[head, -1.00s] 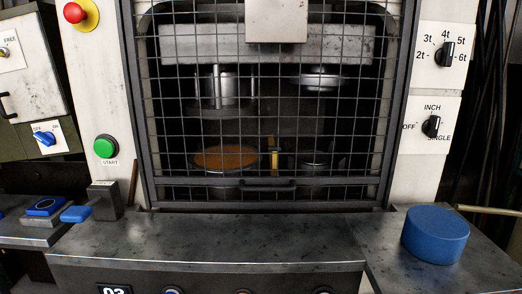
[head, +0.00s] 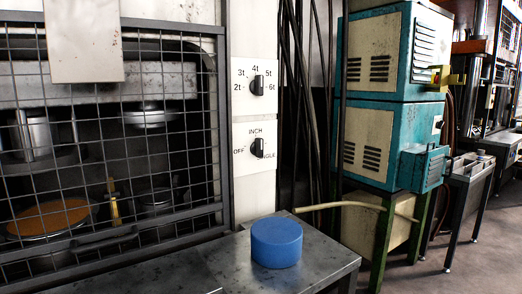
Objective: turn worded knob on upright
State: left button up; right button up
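The worded knob (head: 257,148) is a black knob on a white plate on the press's right upright (head: 240,200). Its plate reads OFF at left, INCH at top and SINGLE at right, the last partly covered by the knob. The knob stands close to vertical, so it seems to point at INCH. Above it is a second black knob (head: 257,85) with marks 2t to 6t, close to vertical near 4t. Neither of my grippers shows in the head view.
A blue round block (head: 276,243) sits on the grey metal table (head: 320,262) below the knobs. A wire mesh guard (head: 110,150) covers the press at left. Black cables hang right of the upright. A teal and cream cabinet (head: 390,100) stands further right, with a pale pipe (head: 345,205) before it.

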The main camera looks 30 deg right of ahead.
aim_at(257, 148)
jog(key=u, duration=1.9)
jog(key=k, duration=1.05)
jog(key=z, duration=1.95)
jog(key=i, duration=0.5)
